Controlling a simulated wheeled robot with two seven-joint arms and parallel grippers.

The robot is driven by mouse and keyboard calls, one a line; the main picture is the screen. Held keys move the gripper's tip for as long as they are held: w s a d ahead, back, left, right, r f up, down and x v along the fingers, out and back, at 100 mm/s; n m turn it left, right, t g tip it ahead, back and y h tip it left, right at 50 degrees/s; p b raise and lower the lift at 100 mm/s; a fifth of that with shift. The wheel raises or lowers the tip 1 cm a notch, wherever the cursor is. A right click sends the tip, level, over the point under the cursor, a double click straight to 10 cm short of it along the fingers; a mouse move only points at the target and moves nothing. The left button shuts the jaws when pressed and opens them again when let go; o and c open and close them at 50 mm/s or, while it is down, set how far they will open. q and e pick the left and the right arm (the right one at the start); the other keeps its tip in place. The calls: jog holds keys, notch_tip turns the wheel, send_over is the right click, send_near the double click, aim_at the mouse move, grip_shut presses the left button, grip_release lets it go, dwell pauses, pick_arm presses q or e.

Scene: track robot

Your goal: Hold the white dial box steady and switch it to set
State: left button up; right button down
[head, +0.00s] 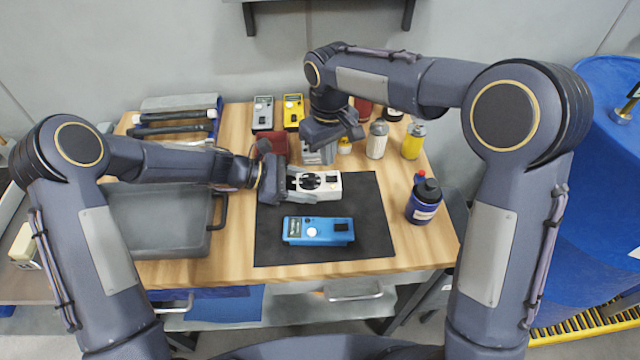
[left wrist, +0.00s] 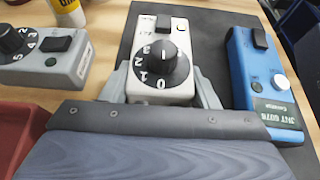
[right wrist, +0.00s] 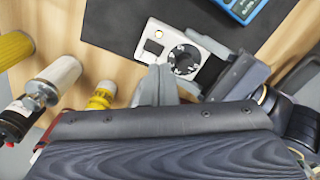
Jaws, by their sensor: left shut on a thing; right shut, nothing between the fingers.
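The white dial box (head: 328,187) lies on the black mat (head: 275,247). In the left wrist view the white box (left wrist: 157,88) shows a numbered black dial, a black rocker switch (left wrist: 163,23) at its far end and small labels. Which way the rocker is tipped is not clear. My left gripper (head: 290,184) is shut across the dial end of the box; its fingers show on both sides (left wrist: 160,92). My right gripper (head: 322,148) is shut and empty, above the grey dial box. In the right wrist view its fingertips (right wrist: 164,85) appear near the white box's edge.
A blue box (head: 318,231) lies nearer on the mat. A grey dial box (left wrist: 50,60) sits beside the mat. Bottles and shakers (head: 376,140) stand at the right; grey and yellow meters (head: 293,110) stand behind. A grey case (head: 150,222) is at the left.

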aim_at(328, 178)
jog(key=shift+f, duration=1.75)
jog(key=shift+f, duration=0.4)
dwell(0.5)
jog(key=shift+f, duration=0.55)
jog(key=shift+r, duration=3.05)
pick_arm(q)
jog(key=o, duration=1.4)
jog(key=shift+c, duration=0.2)
